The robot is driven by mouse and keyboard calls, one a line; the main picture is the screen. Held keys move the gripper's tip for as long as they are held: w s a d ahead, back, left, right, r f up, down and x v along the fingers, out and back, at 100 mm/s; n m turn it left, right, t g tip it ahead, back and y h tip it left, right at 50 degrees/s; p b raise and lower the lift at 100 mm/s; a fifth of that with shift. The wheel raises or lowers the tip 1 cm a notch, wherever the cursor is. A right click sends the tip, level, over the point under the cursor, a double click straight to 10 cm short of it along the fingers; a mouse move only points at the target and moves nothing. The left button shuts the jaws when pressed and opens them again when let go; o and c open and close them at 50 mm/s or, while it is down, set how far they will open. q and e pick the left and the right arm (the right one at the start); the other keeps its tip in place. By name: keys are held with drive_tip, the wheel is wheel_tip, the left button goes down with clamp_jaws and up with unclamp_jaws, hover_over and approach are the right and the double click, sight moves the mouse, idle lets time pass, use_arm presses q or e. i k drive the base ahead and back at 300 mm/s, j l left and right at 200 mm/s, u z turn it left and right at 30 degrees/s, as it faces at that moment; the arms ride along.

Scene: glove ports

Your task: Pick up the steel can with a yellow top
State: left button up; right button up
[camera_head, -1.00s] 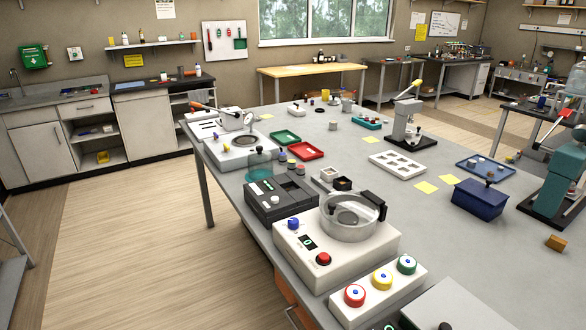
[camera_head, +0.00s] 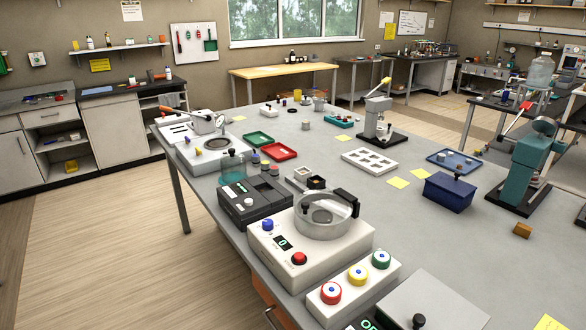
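I cannot make out for certain a steel can with a yellow top. Several small cans with coloured tops (camera_head: 265,164) stand on the long grey table, beside the red tray; their tops are too small to tell apart surely. A grey can (camera_head: 306,124) stands alone further back, its top looking pale. A small yellow thing (camera_head: 297,95) stands near the table's far end. Neither of my grippers is in view.
On the long grey table (camera_head: 415,225) stand a white device with a clear bowl (camera_head: 262,248), a button box (camera_head: 318,293), a blue bin (camera_head: 450,192), a teal press (camera_head: 538,165) and a red tray (camera_head: 280,150). Open floor (camera_head: 110,240) lies to the left.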

sight(265, 165)
drive_tip(key=i+j+z, duration=0.15)
drive_tip(key=z, duration=0.25)
drive_tip(key=i+j+z, duration=0.1)
drive_tip(key=j+z, duration=0.35)
drive_tip(key=i+j+z, duration=0.1)
drive_tip(key=z, duration=0.3)
drive_tip(key=j+z, duration=0.5)
drive_tip(key=j, duration=0.4)
drive_tip(key=k+j+z, duration=0.15)
drive_tip(key=j, duration=0.35)
drive_tip(key=j+z, duration=0.1)
drive_tip(key=j, duration=0.4)
drive_tip(key=k+j+z, duration=0.15)
drive_tip(key=j, duration=0.35)
drive_tip(key=j+z, duration=0.1)
drive_tip(key=j, duration=0.35)
drive_tip(key=k, duration=0.05)
